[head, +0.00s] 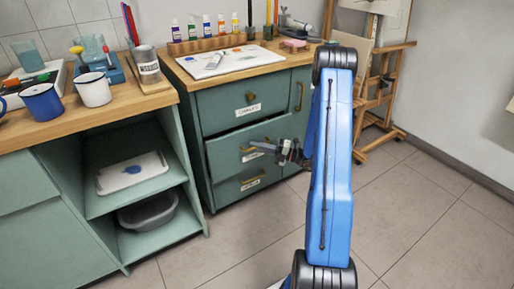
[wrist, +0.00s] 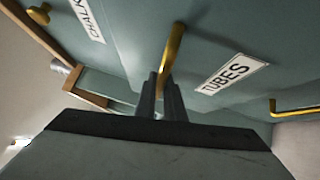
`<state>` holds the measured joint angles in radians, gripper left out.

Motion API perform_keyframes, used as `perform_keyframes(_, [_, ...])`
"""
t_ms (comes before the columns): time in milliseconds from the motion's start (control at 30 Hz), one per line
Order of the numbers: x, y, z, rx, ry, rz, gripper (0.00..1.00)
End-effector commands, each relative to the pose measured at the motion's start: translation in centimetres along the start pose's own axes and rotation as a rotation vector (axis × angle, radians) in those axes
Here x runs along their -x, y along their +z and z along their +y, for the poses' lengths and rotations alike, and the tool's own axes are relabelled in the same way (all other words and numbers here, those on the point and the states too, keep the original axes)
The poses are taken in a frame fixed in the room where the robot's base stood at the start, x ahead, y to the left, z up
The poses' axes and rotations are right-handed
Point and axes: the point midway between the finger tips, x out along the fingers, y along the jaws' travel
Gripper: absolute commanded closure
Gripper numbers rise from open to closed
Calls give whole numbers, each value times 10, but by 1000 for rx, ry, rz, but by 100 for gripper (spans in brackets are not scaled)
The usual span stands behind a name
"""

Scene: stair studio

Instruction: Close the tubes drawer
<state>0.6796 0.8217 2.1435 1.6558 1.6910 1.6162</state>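The tubes drawer (head: 222,158) is the middle green drawer of the cabinet. Its front stands out a little from the cabinet, with a dark gap along its top edge. Its white TUBES label (wrist: 235,73) is readable in the wrist view. Its brass bar handle (wrist: 173,45) runs down to my gripper (wrist: 162,82). My gripper's two dark fingers are close together, one on each side of the handle, and look shut on it. In the head view my gripper (head: 281,149) is at the drawer front, partly covering the handle.
The chalk drawer (head: 217,100) above looks shut, and another drawer (head: 229,188) is below. The wooden counter (head: 187,83) holds paints and a palette. Open shelves (head: 112,202) stand left, an easel (head: 378,105) right. The tiled floor in front is clear.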

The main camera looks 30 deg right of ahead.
Motion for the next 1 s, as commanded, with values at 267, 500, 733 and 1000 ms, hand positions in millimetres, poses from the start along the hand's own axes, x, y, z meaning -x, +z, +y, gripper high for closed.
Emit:
perform_keyframes(267, [-5,5,-2,1,-1,1,100])
perform_keyframes(500, [-29,30,-8,0,0,1,100])
perform_keyframes(733, [-30,32,-9,1,-1,-3,100])
perform_keyframes(1000, [-31,32,-9,2,-1,-3,83])
